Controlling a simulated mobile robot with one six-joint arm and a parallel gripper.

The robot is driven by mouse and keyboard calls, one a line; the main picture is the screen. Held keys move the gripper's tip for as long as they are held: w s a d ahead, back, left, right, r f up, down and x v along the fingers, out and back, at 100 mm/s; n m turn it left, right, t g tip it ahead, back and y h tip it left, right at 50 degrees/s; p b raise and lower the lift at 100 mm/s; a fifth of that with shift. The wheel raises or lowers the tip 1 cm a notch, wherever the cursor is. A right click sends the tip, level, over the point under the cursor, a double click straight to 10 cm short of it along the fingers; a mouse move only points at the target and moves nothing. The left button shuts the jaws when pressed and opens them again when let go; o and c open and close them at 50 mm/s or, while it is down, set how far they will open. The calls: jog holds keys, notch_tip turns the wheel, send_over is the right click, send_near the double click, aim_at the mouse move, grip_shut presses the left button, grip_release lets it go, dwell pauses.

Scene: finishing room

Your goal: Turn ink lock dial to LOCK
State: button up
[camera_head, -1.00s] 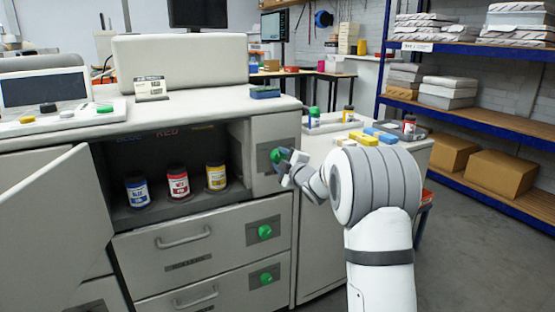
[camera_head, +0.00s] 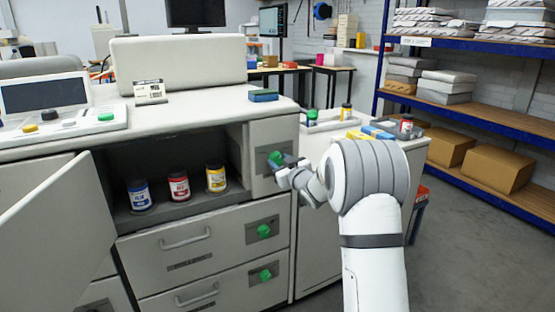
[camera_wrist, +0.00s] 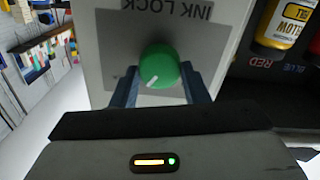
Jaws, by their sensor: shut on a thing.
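The ink lock dial is a round green knob (camera_wrist: 158,67) with a white pointer line, on a grey plate (camera_wrist: 115,25) lettered INK LOCK, upside down in the wrist view. In the head view the dial (camera_head: 275,158) is on the cabinet front, right of the open ink compartment. My gripper (camera_wrist: 160,88) is shut on the dial, with one dark finger on each side of it. In the head view my gripper (camera_head: 284,165) partly covers the dial's plate. The pointer runs toward the lower left in the wrist view. I cannot read a LOCK mark.
Blue (camera_head: 139,195), red (camera_head: 179,187) and yellow (camera_head: 216,179) ink bottles stand in the open compartment (camera_head: 150,215). Its door (camera_head: 60,230) swings out at left. Two drawers below carry green knobs (camera_head: 264,231). A side table (camera_head: 385,150) with small items stands at right.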

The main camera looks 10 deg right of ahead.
jog(key=shift+f+m+p, duration=0.2)
jog(key=shift+m+p, duration=0.3)
jog(key=shift+m, duration=0.6)
jog(key=shift+f+m+p, duration=0.2)
jog(key=shift+m+p, duration=0.25)
jog(key=shift+m, duration=0.65)
jog(key=o, duration=0.8)
jog(key=shift+c, duration=0.2)
jog(key=shift+o, duration=1.1)
jog(key=shift+r, duration=0.2)
jog(key=v, duration=0.7)
jog(key=shift+s+d, duration=0.15)
jog(key=shift+s, duration=0.2)
jog(key=shift+r, duration=0.1)
